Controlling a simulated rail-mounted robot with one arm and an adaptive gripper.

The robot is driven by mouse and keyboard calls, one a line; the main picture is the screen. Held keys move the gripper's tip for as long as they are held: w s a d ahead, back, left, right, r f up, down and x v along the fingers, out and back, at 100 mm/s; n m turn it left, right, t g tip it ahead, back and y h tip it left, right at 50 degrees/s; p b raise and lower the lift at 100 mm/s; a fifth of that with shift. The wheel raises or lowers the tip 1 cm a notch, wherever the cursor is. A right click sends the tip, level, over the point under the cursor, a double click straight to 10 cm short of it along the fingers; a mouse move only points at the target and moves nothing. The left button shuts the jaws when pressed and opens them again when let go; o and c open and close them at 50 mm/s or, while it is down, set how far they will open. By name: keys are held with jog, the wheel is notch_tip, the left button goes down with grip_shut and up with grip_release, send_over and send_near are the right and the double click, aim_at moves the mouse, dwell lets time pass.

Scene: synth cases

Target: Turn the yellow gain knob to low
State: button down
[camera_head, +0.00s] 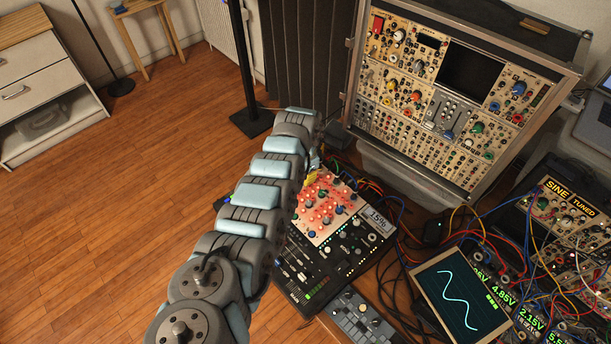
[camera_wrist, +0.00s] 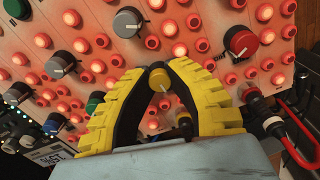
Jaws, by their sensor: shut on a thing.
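The yellow gain knob (camera_wrist: 160,79) shows in the wrist view between the tips of my gripper (camera_wrist: 159,74). My gripper's yellow ribbed fingers with dark inner pads are shut on it. The knob stands on a white panel (camera_wrist: 205,15) with many glowing red jacks. In the head view my arm hides most of the gripper (camera_head: 313,178), and I cannot make out the knob there. A small display (camera_head: 377,221) beside the panel reads 15%.
Other knobs stand close by: a grey one (camera_wrist: 127,22), a red-capped one (camera_wrist: 240,41) and a dark one (camera_wrist: 60,66). Plugged cables (camera_wrist: 290,120) lie right of my gripper. In the head view, a large module case (camera_head: 450,95) stands behind and a wave screen (camera_head: 457,299) at the front right.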

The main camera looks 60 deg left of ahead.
jog(key=shift+w+n+p, duration=0.1)
jog(key=shift+n+p, duration=0.45)
jog(key=shift+n, duration=0.45)
jog(key=n, duration=0.9)
jog(key=shift+f+n, duration=0.1)
jog(key=shift+n, duration=0.2)
jog(key=c, duration=0.9)
grip_release()
jog(key=shift+c, duration=0.2)
